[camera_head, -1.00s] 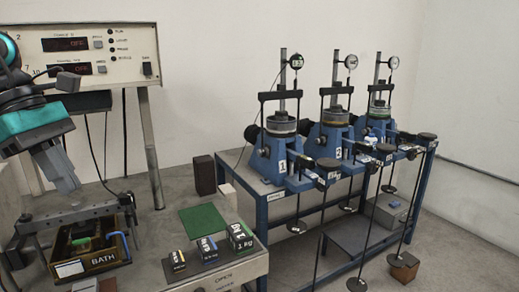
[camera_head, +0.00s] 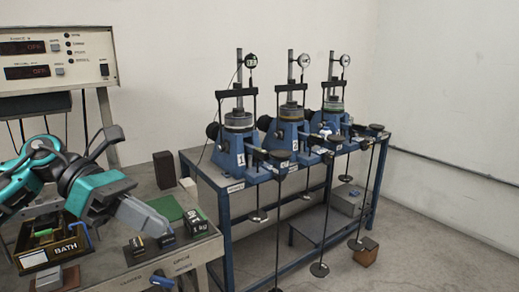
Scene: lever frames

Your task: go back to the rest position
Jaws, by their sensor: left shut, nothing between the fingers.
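My left gripper (camera_head: 158,224) is at the lower left of the head view, on my teal and dark arm that comes in from the left. Its grey fingers are shut with nothing between them and point right and down. In the picture they lie just above the small labelled weights and in front of the green mat (camera_head: 166,205); I cannot tell the exact gap. My right gripper is not in view.
A bench (camera_head: 205,250) bears the weights (camera_head: 197,223) and a tray marked BATH (camera_head: 64,247). A control panel (camera_head: 95,45) stands behind. A blue frame table (camera_head: 228,182) with three numbered test devices (camera_head: 232,155) stands to the right.

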